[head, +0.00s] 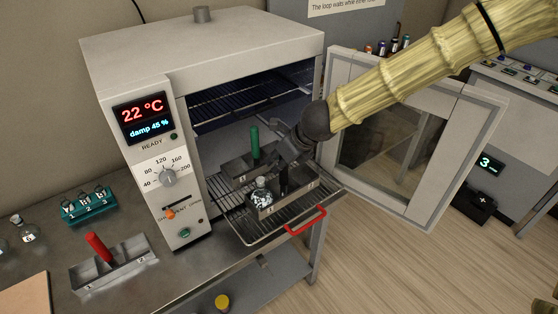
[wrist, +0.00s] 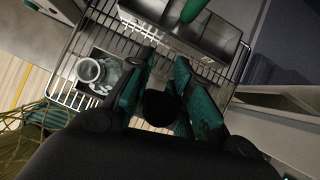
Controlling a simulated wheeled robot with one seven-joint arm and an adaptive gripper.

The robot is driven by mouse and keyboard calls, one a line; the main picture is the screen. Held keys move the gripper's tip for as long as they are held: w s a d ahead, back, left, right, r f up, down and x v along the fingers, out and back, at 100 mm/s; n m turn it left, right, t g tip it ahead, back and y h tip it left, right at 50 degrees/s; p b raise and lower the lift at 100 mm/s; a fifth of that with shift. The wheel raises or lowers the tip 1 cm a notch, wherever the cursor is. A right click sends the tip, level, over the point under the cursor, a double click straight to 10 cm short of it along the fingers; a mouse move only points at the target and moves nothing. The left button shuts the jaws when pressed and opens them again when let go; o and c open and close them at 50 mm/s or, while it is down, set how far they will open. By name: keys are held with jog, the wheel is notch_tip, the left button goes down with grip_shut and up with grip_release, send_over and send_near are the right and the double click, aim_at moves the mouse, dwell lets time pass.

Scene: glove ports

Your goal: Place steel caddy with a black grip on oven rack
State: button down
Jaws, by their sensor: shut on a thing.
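The steel caddy with the black grip (head: 290,203) is over the front part of the pulled-out oven rack (head: 245,230). A flask (head: 262,196) stands in its left compartment. I cannot tell whether the caddy's base touches the wires or is slightly above them. My gripper (head: 285,158) is shut on the black grip, whose round top (wrist: 158,108) shows between the fingers in the wrist view. The flask (wrist: 89,70) shows left of the fingers there. A steel caddy with a green grip (head: 254,142) stands just behind, farther in on the rack.
The oven door (head: 420,190) stands open at the right. The rack has a red handle (head: 306,221) in front. An upper rack (head: 240,100) is inside the oven. A caddy with a red grip (head: 98,246) and a teal vial holder (head: 88,206) stand on the bench at left.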

jog(key=shift+f, duration=0.1)
jog(key=c, duration=1.3)
grip_release()
jog(key=p+v, duration=0.2)
jog(key=v, duration=1)
jog(key=shift+w, duration=0.1)
